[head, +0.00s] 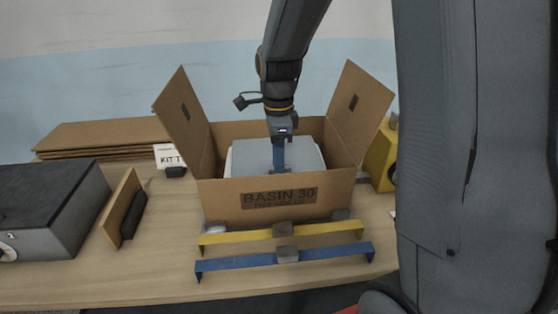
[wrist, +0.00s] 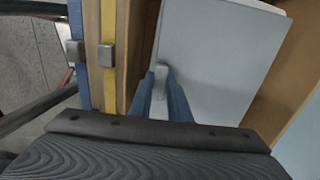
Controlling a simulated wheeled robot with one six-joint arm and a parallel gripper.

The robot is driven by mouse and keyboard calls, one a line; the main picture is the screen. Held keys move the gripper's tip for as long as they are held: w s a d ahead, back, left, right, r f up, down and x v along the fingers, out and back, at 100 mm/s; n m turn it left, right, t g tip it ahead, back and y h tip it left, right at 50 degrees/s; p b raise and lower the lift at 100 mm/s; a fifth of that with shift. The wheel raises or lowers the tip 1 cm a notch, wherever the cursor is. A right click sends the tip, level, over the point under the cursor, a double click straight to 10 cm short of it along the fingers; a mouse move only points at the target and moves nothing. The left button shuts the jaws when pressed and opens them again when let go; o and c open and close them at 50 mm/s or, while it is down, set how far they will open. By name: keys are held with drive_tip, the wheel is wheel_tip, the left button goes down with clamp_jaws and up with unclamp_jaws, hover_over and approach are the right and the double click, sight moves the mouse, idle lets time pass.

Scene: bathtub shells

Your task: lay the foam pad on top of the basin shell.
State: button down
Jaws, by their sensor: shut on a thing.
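The foam pad (head: 250,156) is a flat pale grey slab inside the open cardboard box (head: 222,205) marked BASIN 30. It fills much of the wrist view (wrist: 220,55). My gripper (head: 279,168) reaches down into the box, its blue fingers shut on a small grey tab of the pad; the fingers show in the wrist view (wrist: 161,82) too. I cannot tell whether pad and shell touch.
The box flaps (head: 183,112) stand open at left and right. A yellow bar (head: 250,236) and a blue bar (head: 330,254) lie before the box. A dark-topped grey case (head: 45,205), a brown panel (head: 118,208) and flat cardboard (head: 95,138) are left; a yellow object (head: 381,158) is right.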

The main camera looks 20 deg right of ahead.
drive_tip(key=shift+f, duration=0.35)
drive_tip(key=shift+f, duration=0.25)
drive_tip(key=c, duration=1.7)
unclamp_jaws()
drive_tip(key=shift+o, duration=0.2)
wheel_tip(320, 180, up, 13)
drive_tip(key=b, duration=0.3)
drive_tip(key=shift+r, duration=0.15)
